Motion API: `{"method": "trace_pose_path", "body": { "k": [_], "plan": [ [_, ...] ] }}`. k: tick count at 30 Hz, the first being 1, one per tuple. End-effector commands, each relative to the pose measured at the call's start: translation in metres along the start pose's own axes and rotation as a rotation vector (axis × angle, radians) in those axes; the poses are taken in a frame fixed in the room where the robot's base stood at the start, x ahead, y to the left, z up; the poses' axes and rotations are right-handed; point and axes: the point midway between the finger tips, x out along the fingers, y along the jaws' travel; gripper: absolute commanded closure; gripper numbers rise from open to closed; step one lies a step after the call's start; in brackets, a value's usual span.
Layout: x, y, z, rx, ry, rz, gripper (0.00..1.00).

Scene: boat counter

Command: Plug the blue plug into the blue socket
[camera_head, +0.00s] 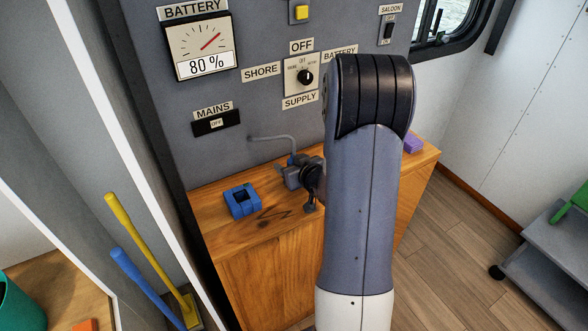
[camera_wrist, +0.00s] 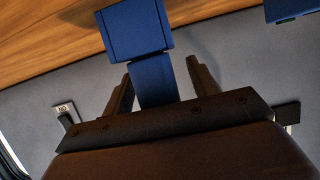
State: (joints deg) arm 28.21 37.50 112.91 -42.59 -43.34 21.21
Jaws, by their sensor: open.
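The blue socket (camera_head: 242,200) is a square block with a dark opening, sitting on the wooden counter. My gripper (camera_head: 310,204) is low over the counter, to the right of the socket and partly behind my arm. In the wrist view, my gripper (camera_wrist: 158,72) is open, with its two dark fingers apart. A blue block with a narrower stem, apparently the blue plug (camera_wrist: 134,28), has its stem between the fingers, with a gap visible on the right side. Another blue piece, probably the socket (camera_wrist: 292,10), is cut off at the top right.
A grey panel with a battery meter (camera_head: 201,46), a rotary supply switch (camera_head: 304,76) and a mains switch (camera_head: 216,123) stands behind the counter (camera_head: 265,275). A purple object (camera_head: 413,144) lies at the counter's right end.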

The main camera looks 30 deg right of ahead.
Motion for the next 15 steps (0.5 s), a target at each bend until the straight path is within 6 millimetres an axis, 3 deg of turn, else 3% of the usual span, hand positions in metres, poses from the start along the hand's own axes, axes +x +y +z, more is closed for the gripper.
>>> {"method": "trace_pose_path", "body": {
  "k": [3, 15],
  "plan": [
    [-0.0002, 0.0001, 0.0, 0.0, 0.0, 0.0, 0.44],
    [-0.0005, 0.0002, -0.0001, 0.0, 0.0, 0.0, 0.77]
  ]
}}
